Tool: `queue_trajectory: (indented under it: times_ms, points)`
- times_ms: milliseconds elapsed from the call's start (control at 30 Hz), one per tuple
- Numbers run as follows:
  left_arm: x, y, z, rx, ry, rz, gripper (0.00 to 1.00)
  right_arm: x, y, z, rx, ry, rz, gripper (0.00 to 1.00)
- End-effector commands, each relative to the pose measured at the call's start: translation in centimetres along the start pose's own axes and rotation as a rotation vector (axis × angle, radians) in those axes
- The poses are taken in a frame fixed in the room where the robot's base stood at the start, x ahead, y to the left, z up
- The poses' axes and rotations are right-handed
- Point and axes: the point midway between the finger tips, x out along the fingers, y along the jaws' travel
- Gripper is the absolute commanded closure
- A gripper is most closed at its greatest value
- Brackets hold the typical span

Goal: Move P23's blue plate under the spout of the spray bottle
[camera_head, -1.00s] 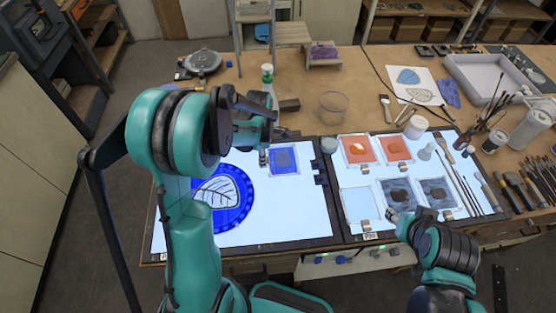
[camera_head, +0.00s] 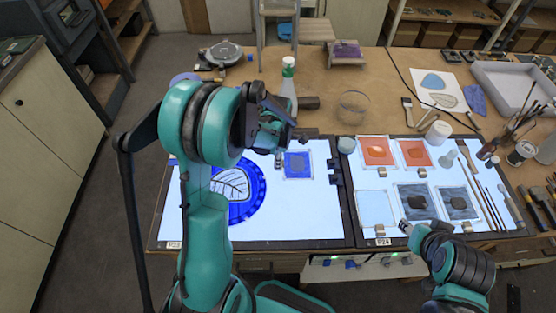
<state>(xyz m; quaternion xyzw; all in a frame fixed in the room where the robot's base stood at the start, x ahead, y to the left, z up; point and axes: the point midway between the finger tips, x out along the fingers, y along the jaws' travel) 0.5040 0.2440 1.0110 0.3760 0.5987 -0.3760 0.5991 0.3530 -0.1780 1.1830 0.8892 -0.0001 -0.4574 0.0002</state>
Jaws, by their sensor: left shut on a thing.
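P23's blue plate (camera_head: 298,165) is a small square, blue with a darker middle, on the lit left panel (camera_head: 300,215), whose front-left label reads P23. My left gripper (camera_head: 279,158) is at its left edge, pointing down, and is shut on that edge; the exact contact is hard to see. The spray bottle (camera_head: 288,88), pale with a green top, stands behind the panel, partly hidden by my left arm. Its spout is too small to make out. My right gripper (camera_head: 408,228) is low at the front of the right panel; its fingers are too small to read.
A round blue piece with a leaf drawing (camera_head: 250,200) lies left of the plate, partly behind my arm. A dark block (camera_head: 309,102) and a glass bowl (camera_head: 354,106) stand behind the panel. Orange and grey plates lie on the right panel (camera_head: 392,229).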

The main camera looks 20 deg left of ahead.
Motion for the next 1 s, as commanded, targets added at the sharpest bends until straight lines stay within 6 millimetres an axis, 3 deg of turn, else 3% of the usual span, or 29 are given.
queue_trajectory:
  times_ms: [1000]
  points:
    - [0.57,-0.02,0.03,0.0,0.0,0.0,1.0,0.94,0.0,0.67,0.0,0.0,0.0,0.6]
